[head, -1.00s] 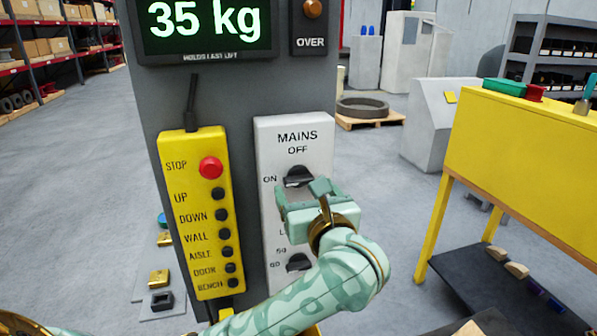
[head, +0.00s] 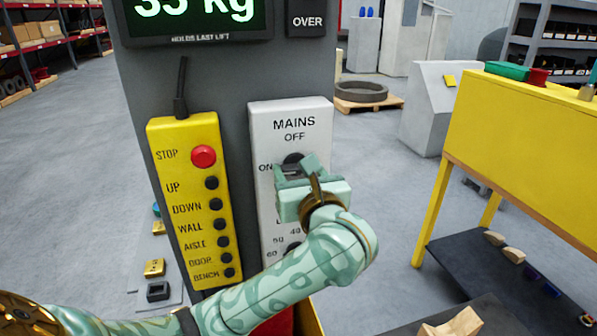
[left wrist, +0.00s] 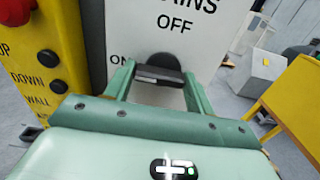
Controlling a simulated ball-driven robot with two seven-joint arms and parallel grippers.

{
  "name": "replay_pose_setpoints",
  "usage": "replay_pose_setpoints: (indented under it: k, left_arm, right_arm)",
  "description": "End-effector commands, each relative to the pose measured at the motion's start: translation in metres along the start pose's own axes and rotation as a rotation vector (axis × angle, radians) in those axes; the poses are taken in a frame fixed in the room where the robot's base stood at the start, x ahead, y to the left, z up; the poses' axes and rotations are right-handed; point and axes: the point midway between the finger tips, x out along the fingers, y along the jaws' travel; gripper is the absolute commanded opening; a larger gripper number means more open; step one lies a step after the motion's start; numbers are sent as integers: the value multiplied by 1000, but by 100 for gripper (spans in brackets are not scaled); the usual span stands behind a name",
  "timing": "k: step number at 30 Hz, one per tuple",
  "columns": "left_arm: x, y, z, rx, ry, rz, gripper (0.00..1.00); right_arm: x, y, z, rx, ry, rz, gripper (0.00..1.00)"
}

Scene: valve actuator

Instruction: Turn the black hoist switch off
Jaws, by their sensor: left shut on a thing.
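The black hoist switch (head: 293,158) is a rotary knob on the white MAINS panel (head: 315,117), below the word OFF and right of ON. In the left wrist view its black grip bar (left wrist: 160,75) lies roughly level in front of a dark round base. My left gripper (head: 297,169) is at the panel, its two fingers on either side of the bar and shut on it. The gripper hides much of the switch in the head view. My right gripper is not in view.
A yellow pendant (head: 187,225) with a red STOP button (head: 203,156) and several black buttons hangs left of the panel. A lower knob (head: 292,248) on the panel is partly hidden by my arm. A yellow bench (head: 520,130) stands at right.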

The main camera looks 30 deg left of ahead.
Motion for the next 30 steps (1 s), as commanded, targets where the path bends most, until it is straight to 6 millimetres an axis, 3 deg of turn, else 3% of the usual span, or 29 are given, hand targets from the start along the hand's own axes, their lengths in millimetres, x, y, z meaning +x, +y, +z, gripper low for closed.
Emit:
replay_pose_setpoints:
  k: [11, 30]
  left_arm:
    - [0, 0, 5, 197, 2, 1, 32]
    - [-1, -2, 8, 802, 4, -2, 32]
  right_arm:
    - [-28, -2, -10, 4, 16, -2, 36]
    - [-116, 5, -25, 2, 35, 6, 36]
